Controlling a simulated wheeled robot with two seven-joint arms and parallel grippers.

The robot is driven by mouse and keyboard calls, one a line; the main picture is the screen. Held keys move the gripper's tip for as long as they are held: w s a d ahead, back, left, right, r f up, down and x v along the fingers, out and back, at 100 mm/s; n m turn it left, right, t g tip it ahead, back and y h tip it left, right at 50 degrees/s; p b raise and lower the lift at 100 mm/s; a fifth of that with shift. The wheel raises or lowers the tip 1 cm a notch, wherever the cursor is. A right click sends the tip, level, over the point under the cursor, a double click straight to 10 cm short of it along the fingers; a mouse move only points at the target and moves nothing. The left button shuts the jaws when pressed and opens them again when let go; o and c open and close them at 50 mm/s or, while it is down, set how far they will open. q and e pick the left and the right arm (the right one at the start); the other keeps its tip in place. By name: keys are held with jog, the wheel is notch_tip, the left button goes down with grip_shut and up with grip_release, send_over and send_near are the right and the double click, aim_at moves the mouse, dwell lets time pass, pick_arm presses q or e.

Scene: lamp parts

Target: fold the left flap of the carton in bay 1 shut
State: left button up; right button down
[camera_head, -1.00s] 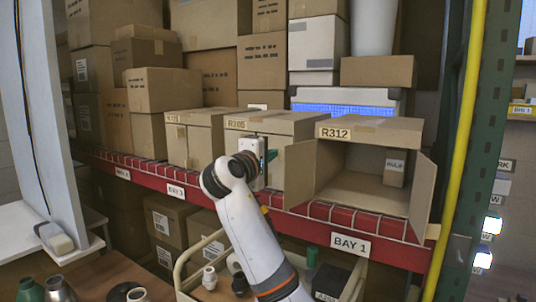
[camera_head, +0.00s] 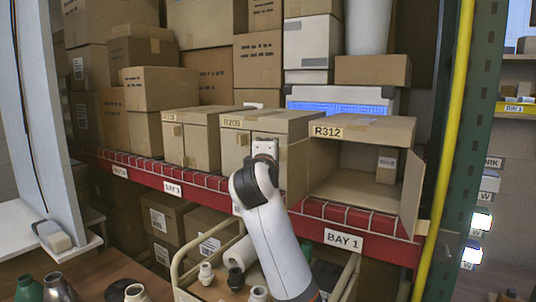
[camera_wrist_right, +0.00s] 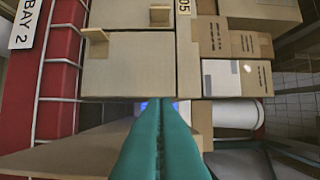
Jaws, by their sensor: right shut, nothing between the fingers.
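The open carton R312 (camera_head: 365,130) stands at the right end of the red-edged shelf, above the BAY 1 label. Its left flap (camera_head: 299,170) stands open, swung outward; its right flap (camera_head: 411,190) is open too. My right wrist is just left of the left flap in the head view and hides its fingers. In the wrist view my right gripper (camera_wrist_right: 155,108) has its teal fingers shut and empty. A tan panel that looks like the left flap (camera_wrist_right: 65,155) lies beside them; I cannot tell if they touch. My left gripper is not in view.
A small box (camera_head: 387,165) stands inside the carton. The closed carton R205 (camera_head: 262,122) stands close on the left, also large in the wrist view (camera_wrist_right: 125,62). A green post (camera_head: 455,150) and yellow pipe (camera_head: 440,190) rise on the right. A bin of parts (camera_head: 225,285) is below.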

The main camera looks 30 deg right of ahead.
jog(key=s+d+n+t+y+p, duration=0.1)
jog(key=s+n+y, duration=0.1)
jog(key=s+d+n+t+y+p, duration=0.1)
jog(key=s+d+n+y, duration=0.1)
jog(key=y, duration=0.1)
jog(key=s+d+n+t+y+p, duration=0.1)
jog(key=s+n+y, duration=0.1)
jog(key=y, duration=0.1)
jog(key=shift+s+d+r+t, duration=0.1)
jog(key=shift+s+d+t, duration=0.05)
jog(key=shift+s+t, duration=0.2)
jog(key=s+d, duration=0.3)
jog(key=d, duration=0.7)
jog(key=shift+s+b, duration=0.15)
jog(key=shift+b, duration=0.3)
jog(key=shift+d+r, duration=0.1)
jog(key=shift+r, duration=0.05)
jog(key=s+a+b, duration=0.2)
jog(key=s+b, duration=0.5)
jog(key=s, duration=0.5)
jog(key=shift+f, duration=0.2)
jog(key=shift+w+a, duration=0.1)
jog(key=shift+a, duration=0.05)
